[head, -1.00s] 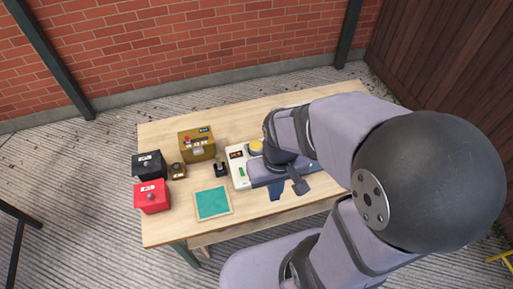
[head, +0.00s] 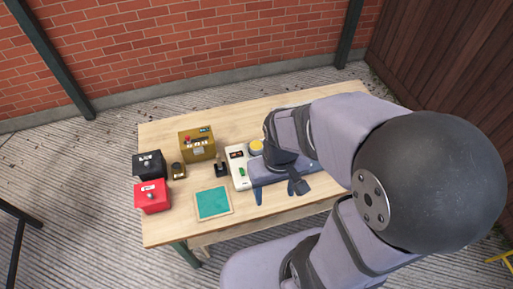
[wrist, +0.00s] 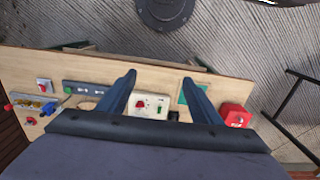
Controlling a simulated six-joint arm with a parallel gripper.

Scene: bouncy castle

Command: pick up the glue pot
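A small brown jar with a dark top (head: 178,170), which looks like the glue pot, stands upright on the wooden table (head: 290,205). It is between the black box and the brass-coloured box. I cannot make it out in the wrist view. My gripper (head: 279,192) is to its right, above the front part of the table. In the wrist view, its two fingers (wrist: 159,79) are well apart with nothing between them. My arm hides much of the table's right side in the head view.
A black box (head: 149,165), a red box (head: 152,196) and a brass-coloured box (head: 196,146) surround the jar. A small black item (head: 221,168), a white panel (head: 239,172) and a teal mat (head: 213,203) lie between the jar and my gripper. Bare wood is at the front left.

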